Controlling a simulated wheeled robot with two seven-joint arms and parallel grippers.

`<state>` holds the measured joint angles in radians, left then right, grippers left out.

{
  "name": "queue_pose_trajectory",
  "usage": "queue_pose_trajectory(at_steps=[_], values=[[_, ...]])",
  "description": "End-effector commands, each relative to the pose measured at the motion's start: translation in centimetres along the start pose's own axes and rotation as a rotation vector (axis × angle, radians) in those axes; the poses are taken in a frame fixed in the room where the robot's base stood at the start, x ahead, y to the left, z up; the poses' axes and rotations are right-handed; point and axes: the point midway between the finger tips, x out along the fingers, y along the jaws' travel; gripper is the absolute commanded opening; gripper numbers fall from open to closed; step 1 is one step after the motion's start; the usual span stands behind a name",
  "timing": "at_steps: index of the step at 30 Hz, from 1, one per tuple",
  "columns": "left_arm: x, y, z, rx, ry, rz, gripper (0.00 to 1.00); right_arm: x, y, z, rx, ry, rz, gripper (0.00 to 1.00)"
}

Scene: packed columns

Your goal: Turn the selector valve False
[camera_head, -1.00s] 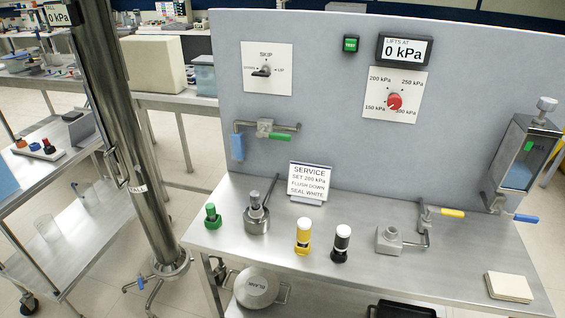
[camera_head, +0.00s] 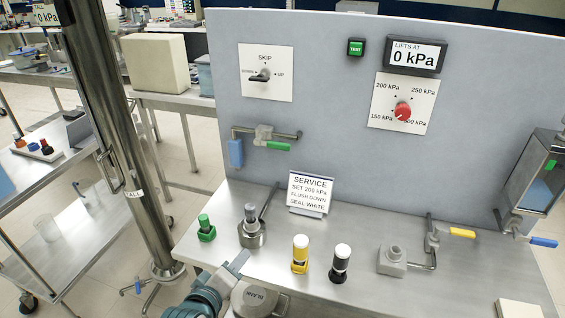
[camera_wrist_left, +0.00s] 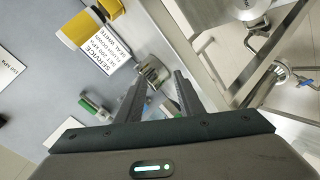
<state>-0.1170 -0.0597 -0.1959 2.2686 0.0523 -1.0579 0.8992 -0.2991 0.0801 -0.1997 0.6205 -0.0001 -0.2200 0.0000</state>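The selector valve (camera_head: 262,76) is a dark lever on a white plate marked SKIP, DOWN and UP, at the upper left of the grey panel. The lever lies roughly sideways, its narrow end seeming to point left toward DOWN. My left gripper (camera_head: 240,262) comes in from the bottom of the head view, low at the bench's front edge, well below and apart from the valve. In the left wrist view its two fingers (camera_wrist_left: 160,80) are spread with nothing held between them. The selector valve cannot be made out in the wrist view. My right gripper does not show.
A service card (camera_head: 310,192) stands on the bench. A green-based plug (camera_head: 205,228), a metal fitting with a lever (camera_head: 251,232), a yellow cylinder (camera_head: 300,254) and a black cylinder (camera_head: 340,263) stand in front. A green-handled pipe valve (camera_head: 265,138) juts below the selector.

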Motion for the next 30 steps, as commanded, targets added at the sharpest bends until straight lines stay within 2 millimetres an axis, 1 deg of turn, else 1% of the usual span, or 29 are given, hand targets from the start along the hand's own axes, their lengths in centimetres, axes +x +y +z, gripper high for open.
queue_pose_trajectory(at_steps=[1,5,6,9,12,15,17,26,30], values=[[0.3,2.0,-0.8,-0.045,0.019,0.042,0.34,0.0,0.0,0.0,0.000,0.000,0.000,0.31],[1.1,7.4,-3.2,-0.194,0.063,0.169,0.34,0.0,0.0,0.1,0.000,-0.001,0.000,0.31],[1.3,9.3,-4.0,-0.247,0.074,0.215,0.34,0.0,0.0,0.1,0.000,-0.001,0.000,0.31],[1.4,13.8,-5.9,-0.373,0.090,0.328,0.34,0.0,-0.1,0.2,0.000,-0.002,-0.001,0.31],[1.2,17.0,-7.1,-0.462,0.091,0.409,0.34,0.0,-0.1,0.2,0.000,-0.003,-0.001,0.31],[1.0,18.4,-7.6,-0.506,0.088,0.448,0.34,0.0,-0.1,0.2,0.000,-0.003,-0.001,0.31],[1.0,18.7,-7.8,-0.517,0.087,0.457,0.34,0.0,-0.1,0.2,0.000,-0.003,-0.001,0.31],[1.0,18.7,-7.8,-0.516,0.088,0.456,0.34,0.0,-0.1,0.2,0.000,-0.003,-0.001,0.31],[1.3,18.9,-7.8,-0.515,0.088,0.456,0.34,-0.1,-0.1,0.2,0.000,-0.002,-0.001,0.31]])
